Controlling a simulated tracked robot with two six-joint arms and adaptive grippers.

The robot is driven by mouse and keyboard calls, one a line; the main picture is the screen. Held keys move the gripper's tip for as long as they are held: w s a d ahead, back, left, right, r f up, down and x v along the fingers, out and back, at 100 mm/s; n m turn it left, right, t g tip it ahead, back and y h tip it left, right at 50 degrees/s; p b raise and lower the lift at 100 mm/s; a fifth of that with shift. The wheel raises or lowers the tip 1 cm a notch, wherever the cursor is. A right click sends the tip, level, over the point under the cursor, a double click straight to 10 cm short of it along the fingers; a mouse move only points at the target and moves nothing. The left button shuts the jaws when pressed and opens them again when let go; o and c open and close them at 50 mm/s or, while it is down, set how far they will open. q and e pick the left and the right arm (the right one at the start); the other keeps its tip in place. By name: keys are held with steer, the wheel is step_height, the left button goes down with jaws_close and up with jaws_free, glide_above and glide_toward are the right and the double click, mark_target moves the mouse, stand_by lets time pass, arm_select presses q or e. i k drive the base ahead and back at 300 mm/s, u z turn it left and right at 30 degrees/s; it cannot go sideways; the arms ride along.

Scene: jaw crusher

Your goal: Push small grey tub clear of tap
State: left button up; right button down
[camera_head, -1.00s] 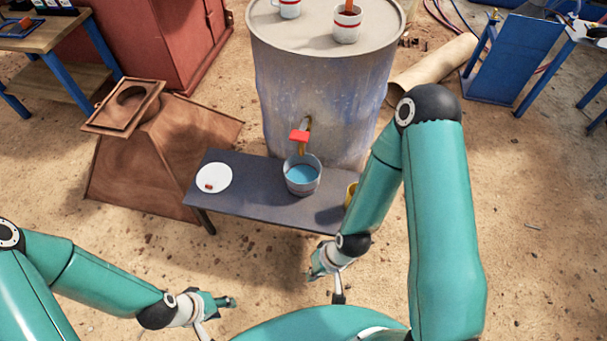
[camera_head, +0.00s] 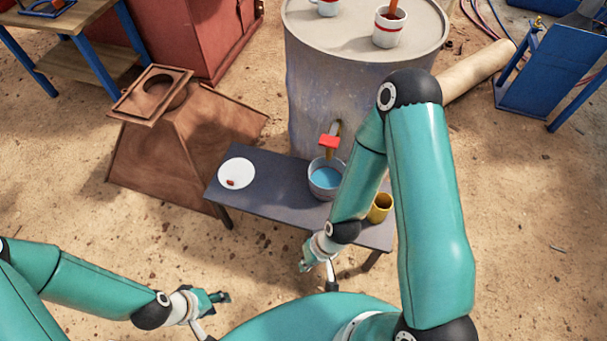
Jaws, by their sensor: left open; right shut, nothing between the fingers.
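The small grey tub (camera_head: 314,191) stands upright on the dark bench, with blue liquid inside. The tap (camera_head: 328,142), with a red handle, sticks out from the drum just above the tub's back edge. My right arm hides part of the tub's right side. My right gripper (camera_head: 306,266) is in front of the bench, apart from the tub, shut with nothing seen in it. My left gripper (camera_head: 222,301) is low at the front left, open and empty, far from the tub.
The dark bench (camera_head: 260,202) also holds a white plate (camera_head: 238,170) with a small red item and a yellow cup (camera_head: 380,208). The large drum (camera_head: 310,95) stands behind, with two mugs on top. A rusty hopper (camera_head: 150,165) stands left. Bare ground lies in front.

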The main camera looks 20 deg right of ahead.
mark_target(324, 177)
steer(key=u, duration=0.15)
steer(key=i, duration=0.85)
steer(key=z, duration=0.5)
